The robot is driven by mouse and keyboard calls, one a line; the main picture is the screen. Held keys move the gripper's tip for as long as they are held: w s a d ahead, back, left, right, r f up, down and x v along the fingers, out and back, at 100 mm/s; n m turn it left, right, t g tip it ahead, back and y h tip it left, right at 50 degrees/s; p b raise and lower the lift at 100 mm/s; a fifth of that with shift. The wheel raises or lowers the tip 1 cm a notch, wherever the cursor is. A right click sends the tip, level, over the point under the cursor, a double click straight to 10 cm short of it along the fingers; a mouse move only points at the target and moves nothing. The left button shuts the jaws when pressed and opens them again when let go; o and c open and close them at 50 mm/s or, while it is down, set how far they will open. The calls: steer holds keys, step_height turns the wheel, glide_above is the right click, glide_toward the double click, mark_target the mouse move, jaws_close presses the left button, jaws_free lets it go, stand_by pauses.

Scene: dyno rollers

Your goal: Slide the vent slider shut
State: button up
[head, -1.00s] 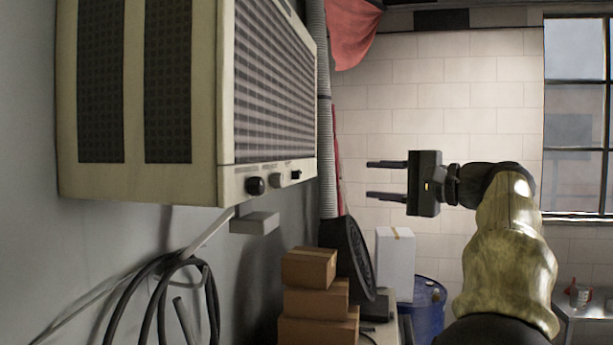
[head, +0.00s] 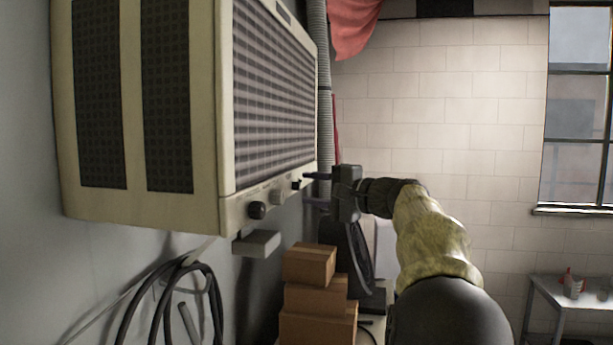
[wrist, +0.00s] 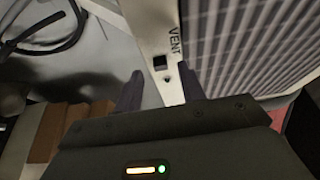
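The vent slider (wrist: 160,63) is a small black block on the cream lower strip of the wall unit, beside the printed word VENT. In the head view the slider (head: 296,184) is a tiny dark piece at the far end of the control strip, past two knobs. My gripper (head: 312,190) is open, with its fingers pointing left at that end of the strip. In the wrist view the fingers of my gripper (wrist: 162,78) are apart, with the slider just beyond and between their tips. I cannot tell whether either finger touches it.
The wall unit (head: 225,110) with its grille juts out from the left wall. A black knob (head: 257,210) and a paler knob (head: 278,197) sit on its strip. Stacked cardboard boxes (head: 310,265) stand below. A coiled black hose (head: 165,290) hangs on the wall. Space to the right is open.

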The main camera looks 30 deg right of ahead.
mark_target(296, 186)
steer(key=shift+p+x, duration=0.35)
steer(key=shift+x, duration=0.85)
jaws_close()
